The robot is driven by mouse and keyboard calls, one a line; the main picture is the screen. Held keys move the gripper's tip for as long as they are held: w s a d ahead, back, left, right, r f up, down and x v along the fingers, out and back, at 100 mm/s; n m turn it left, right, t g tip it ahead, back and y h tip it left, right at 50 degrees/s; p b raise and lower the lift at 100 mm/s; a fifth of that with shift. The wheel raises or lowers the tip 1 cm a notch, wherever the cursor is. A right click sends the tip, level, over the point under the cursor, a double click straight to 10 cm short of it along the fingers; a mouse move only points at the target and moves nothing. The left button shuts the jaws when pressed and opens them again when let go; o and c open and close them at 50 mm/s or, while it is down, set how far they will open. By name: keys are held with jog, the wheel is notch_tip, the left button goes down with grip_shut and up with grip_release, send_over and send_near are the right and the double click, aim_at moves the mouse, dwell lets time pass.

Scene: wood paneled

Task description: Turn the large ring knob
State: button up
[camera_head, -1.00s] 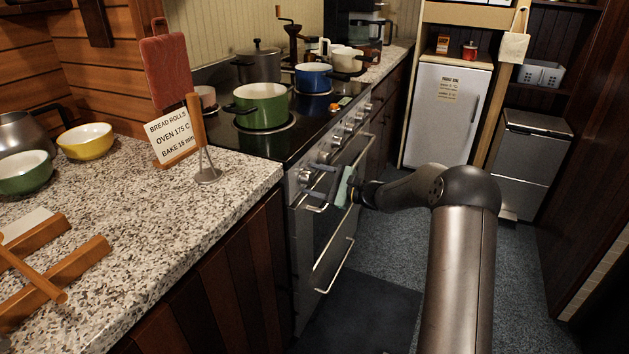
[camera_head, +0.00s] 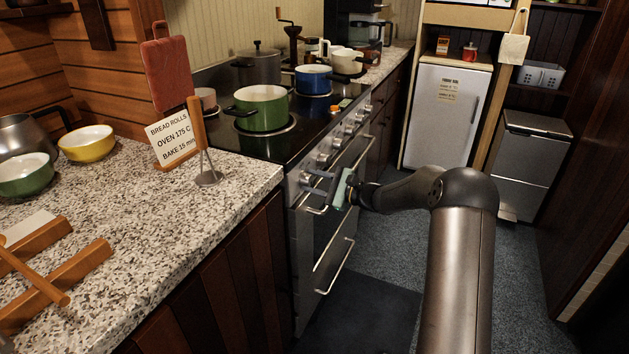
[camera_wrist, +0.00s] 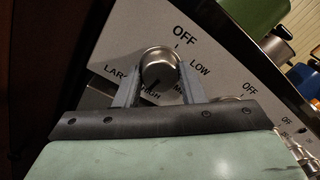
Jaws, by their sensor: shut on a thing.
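The large ring knob (camera_wrist: 158,66) is a round silver knob on the stove's grey front panel, seen close in the wrist view. Around it are the printed words OFF, LOW and HIGH, with a partly hidden label beginning "LAR" at its left. My gripper (camera_wrist: 160,76) is shut on the knob, one finger on each side. A dark mark shows low on the knob's face; its exact setting is unclear. In the head view, my gripper (camera_head: 314,182) reaches the near end of the stove's front panel, and its fingers largely hide the knob there.
More knobs (camera_head: 347,129) run along the panel to the far end. The oven door handle (camera_head: 338,185) runs close beside my gripper. A green pot (camera_head: 263,109) stands on the hob. A card (camera_head: 175,143) on the counter reads "Bread rolls, oven 175 C, bake 15 min".

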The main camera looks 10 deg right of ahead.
jog(key=m+p, duration=0.4)
jog(key=m, duration=0.1)
jog(key=shift+r, duration=0.2)
jog(key=shift+f+m+p, duration=0.15)
jog(key=shift+m+p, duration=1.7)
jog(key=shift+m, duration=0.45)
jog(key=shift+f, duration=0.1)
jog(key=o, duration=1)
jog(key=shift+d, duration=0.15)
jog(key=v, duration=1.7)
jog(key=shift+b, duration=0.3)
jog(key=shift+s, duration=0.1)
